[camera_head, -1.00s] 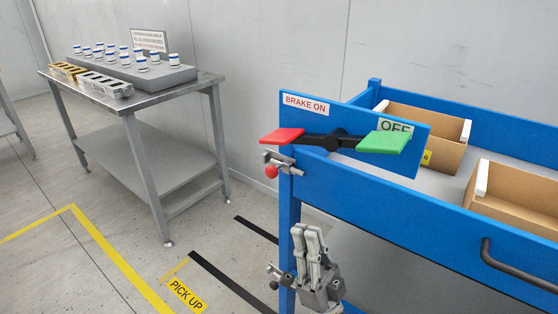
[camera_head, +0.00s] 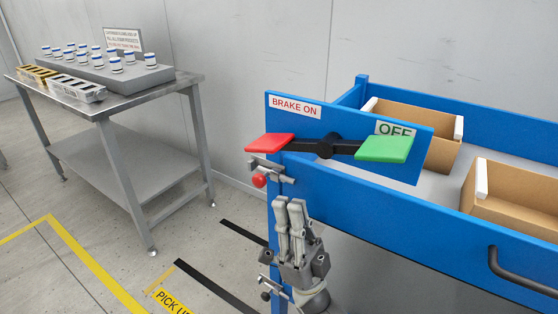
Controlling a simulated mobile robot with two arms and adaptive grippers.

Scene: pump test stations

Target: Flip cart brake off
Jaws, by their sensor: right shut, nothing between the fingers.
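The blue cart (camera_head: 400,218) fills the right side of the head view. Its brake lever is a black bar (camera_head: 325,146) with a red pedal (camera_head: 269,143) at the left end, under the "BRAKE ON" label (camera_head: 296,106), and a green pedal (camera_head: 385,149) at the right end, by the "OFF" label (camera_head: 395,129). The red end looks slightly higher than the green end. My right gripper (camera_head: 288,204) is shut and empty, pointing up, in front of the cart's left corner post and below the lever, apart from both pedals. My left gripper is not in view.
Cardboard boxes (camera_head: 424,147) sit in the cart's tray. A red knob (camera_head: 259,180) juts from the cart's corner, close to my right gripper. A dark handle (camera_head: 520,275) is on the front side. A steel table (camera_head: 113,104) with a rack of vials stands at left. Floor between is clear.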

